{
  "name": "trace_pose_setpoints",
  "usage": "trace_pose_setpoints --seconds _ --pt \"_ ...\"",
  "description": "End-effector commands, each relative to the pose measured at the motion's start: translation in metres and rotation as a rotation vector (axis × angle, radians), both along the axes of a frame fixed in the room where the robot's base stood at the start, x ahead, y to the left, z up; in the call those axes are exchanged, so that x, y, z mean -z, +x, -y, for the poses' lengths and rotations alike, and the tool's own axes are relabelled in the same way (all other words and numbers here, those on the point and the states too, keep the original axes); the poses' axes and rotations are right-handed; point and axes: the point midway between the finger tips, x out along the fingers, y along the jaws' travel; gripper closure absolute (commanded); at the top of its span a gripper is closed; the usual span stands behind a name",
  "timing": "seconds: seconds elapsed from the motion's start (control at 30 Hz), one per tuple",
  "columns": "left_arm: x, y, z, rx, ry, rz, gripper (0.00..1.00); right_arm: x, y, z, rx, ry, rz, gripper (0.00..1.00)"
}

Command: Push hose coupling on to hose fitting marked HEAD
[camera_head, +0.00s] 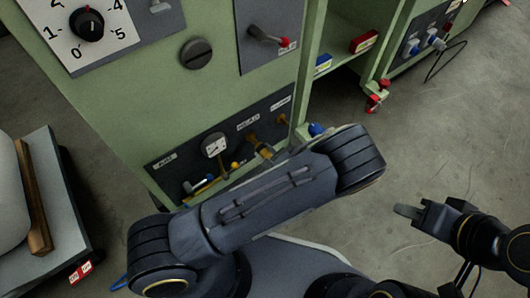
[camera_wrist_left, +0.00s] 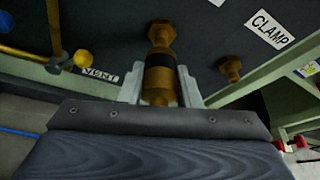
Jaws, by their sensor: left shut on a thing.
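The brass hose fitting under the label that reads HEAD (camera_head: 248,122) is on the dark lower panel of the green cabinet. In the left wrist view this hex fitting (camera_wrist_left: 161,34) points toward me. My left gripper (camera_wrist_left: 158,88) is shut on the brass hose coupling with a dark band (camera_wrist_left: 158,73), one pale finger on each side. The coupling is in line with the fitting and meets it in the picture; I cannot tell how far it is on. My forearm hides most of this gripper in the head view. My right gripper (camera_head: 405,211) is over bare floor, its jaw opening unclear.
A smaller brass fitting (camera_wrist_left: 231,68) by the CLAMP label (camera_wrist_left: 270,30) is to the right. A yellow knob (camera_wrist_left: 83,58) and a brass rod are left, by the VENT label. A gauge (camera_head: 214,146) is left of the fitting.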

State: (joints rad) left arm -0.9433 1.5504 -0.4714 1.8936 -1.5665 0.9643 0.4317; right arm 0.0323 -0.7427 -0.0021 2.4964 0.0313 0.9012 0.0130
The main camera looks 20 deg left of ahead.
Motion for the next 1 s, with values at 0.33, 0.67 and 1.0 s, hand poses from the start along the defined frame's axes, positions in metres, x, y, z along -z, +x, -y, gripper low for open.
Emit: trace_pose_setpoints --seconds 0.33,0.67,1.0 --pt "0.000 0.006 -0.008 -0.001 0.001 0.002 0.96 0.002 0.000 0.000 0.000 0.000 0.000 0.68" --pt "0.000 0.012 -0.016 -0.002 -0.001 0.001 0.96 0.004 0.000 0.000 0.000 0.000 0.000 0.68" --pt "0.000 0.019 -0.024 -0.001 0.000 0.002 0.96 0.006 0.000 0.000 0.000 0.000 0.000 0.68"
